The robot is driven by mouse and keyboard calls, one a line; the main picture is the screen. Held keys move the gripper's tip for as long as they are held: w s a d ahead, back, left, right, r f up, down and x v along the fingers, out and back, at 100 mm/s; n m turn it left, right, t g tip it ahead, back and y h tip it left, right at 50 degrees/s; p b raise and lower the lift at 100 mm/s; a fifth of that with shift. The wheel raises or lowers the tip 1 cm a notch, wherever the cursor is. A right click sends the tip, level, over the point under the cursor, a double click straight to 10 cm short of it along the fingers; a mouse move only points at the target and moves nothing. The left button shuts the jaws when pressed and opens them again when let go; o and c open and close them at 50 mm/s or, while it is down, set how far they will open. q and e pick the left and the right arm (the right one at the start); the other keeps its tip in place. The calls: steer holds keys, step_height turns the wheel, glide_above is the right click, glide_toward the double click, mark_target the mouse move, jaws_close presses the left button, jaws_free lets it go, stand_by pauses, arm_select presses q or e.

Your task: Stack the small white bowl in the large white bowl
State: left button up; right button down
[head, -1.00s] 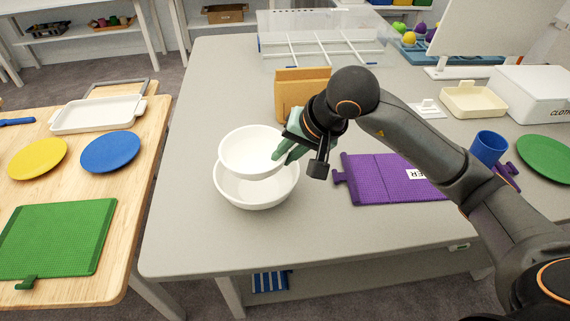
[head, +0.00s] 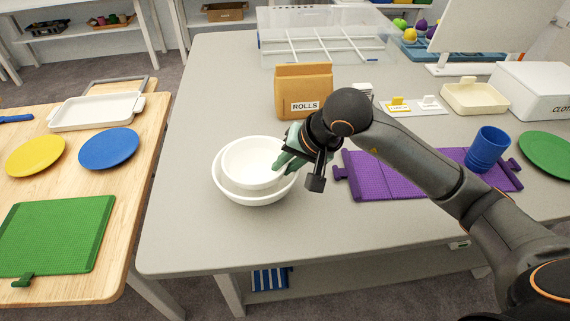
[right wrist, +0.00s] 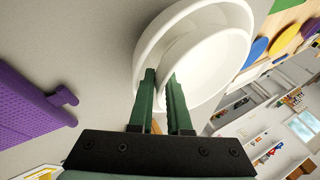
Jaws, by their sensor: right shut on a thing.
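The large white bowl (head: 255,198) stands on the grey table, left of the middle. My right gripper (head: 284,162) is shut on the small bowl's right rim. In the right wrist view, the green fingers of my right gripper (right wrist: 160,90) pinch the rim of the small bowl (right wrist: 205,72), with the large bowl (right wrist: 150,50) around it. My left gripper is not in view.
A purple mat (head: 400,178) and blue cup (head: 487,149) lie to the right. The table left and front of the bowls is clear. A wooden table (head: 130,200) with plates stands left.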

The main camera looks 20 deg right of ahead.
steer(key=c, duration=1.3)
jaws_free()
steer(key=shift+f, duration=0.1)
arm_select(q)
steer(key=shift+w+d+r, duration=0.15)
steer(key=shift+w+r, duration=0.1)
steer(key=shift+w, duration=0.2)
arm_select(e)
steer(key=shift+o, duration=0.7)
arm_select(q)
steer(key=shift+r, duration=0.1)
arm_select(e)
steer(key=shift+r+p, duration=0.55)
steer(key=shift+p, duration=0.2)
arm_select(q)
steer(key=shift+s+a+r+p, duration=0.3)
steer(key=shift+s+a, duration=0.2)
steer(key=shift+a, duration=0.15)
arm_select(e)
steer(key=v, duration=1.2)
steer(key=shift+r, duration=0.1)
